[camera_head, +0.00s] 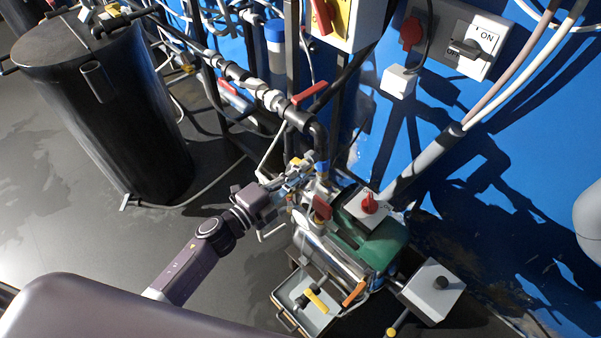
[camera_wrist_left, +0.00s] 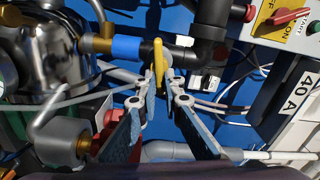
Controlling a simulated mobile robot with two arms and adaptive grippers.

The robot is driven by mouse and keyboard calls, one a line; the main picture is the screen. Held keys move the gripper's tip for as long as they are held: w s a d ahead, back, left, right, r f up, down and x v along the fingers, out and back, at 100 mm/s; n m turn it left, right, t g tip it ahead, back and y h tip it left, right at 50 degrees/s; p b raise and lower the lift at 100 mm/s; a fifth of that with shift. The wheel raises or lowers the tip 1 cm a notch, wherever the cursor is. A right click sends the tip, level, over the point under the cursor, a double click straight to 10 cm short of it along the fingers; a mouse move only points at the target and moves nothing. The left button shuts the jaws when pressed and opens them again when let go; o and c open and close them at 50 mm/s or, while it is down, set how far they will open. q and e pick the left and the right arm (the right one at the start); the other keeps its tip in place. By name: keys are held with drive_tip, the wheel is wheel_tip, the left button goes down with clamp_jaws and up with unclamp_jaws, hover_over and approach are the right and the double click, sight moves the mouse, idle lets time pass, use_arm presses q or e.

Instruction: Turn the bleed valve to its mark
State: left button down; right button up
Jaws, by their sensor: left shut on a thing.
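My left gripper (camera_head: 293,178) reaches in from the left to the pipework above the steel and green pump unit (camera_head: 376,245). In the left wrist view, its two fingertips (camera_wrist_left: 161,80) are closed in on a narrow yellow lever (camera_wrist_left: 158,55), which appears to be the bleed valve's handle. The lever sits beside a blue-banded pipe joint (camera_wrist_left: 126,48) and looks nearly upright in that view. The gripper hides much of the valve in the head view. I cannot make out the mark. My right gripper is not in view.
A red-handled valve (camera_head: 321,207) and a red knob (camera_head: 369,203) are close to the gripper. Pipes with another red lever (camera_head: 310,92) run above. A large black tank (camera_head: 120,120) stands at left. Clear grey floor (camera_head: 60,210) lies left of my arm.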

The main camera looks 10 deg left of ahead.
use_arm(q)
drive_tip(key=shift+f+m, duration=0.15)
drive_tip(key=shift+m, duration=0.35)
drive_tip(key=c, duration=2.1)
unclamp_jaws()
drive_tip(key=v, duration=1.2)
